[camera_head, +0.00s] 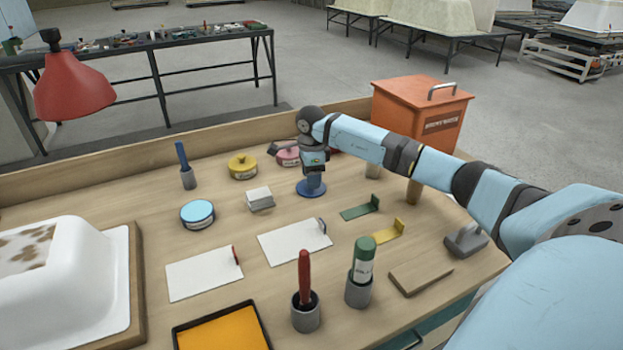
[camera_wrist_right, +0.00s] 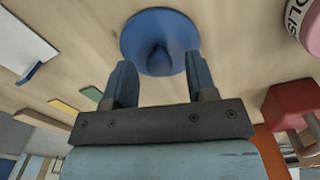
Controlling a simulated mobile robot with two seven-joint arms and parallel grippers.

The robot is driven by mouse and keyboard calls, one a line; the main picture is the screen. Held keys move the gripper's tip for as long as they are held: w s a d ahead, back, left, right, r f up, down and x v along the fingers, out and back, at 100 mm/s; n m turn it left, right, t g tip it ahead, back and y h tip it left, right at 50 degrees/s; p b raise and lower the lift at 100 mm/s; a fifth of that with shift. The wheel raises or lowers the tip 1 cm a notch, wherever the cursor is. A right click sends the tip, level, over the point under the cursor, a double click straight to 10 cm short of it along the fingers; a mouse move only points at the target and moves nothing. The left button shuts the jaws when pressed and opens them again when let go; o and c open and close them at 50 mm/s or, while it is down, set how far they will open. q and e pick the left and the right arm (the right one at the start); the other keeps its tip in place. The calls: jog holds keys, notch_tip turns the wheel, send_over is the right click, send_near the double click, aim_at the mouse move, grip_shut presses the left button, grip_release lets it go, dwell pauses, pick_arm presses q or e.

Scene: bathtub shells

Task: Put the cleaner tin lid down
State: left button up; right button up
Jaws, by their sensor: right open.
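The blue cleaner tin lid (camera_head: 309,190), a round disc with a knob in its middle, lies flat on the workbench in the head view. In the right wrist view the lid (camera_wrist_right: 140,35) shows just past the fingertips, knob towards me. My right gripper (camera_head: 314,177) is directly above it, pointing down. Its two blue fingers (camera_wrist_right: 161,72) are apart on either side of the knob, with a gap to it. A round tin with a blue rim and pale blue top (camera_head: 197,214) stands to the left, without a knobbed lid on it. My left gripper is not in view.
A yellow tin (camera_head: 242,166) and a pink tin (camera_head: 288,156) stand behind and left of the lid. A grey-white block (camera_head: 260,198), white sheets (camera_head: 294,240) and a green scraper (camera_head: 360,208) lie nearby. An orange box (camera_head: 420,108) stands at the back right.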

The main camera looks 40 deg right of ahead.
pick_arm(q)
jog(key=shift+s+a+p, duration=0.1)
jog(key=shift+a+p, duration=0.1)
jog(key=shift+p, duration=0.45)
pick_arm(e)
notch_tip(320, 180, up, 11)
jog(key=shift+r, duration=0.1)
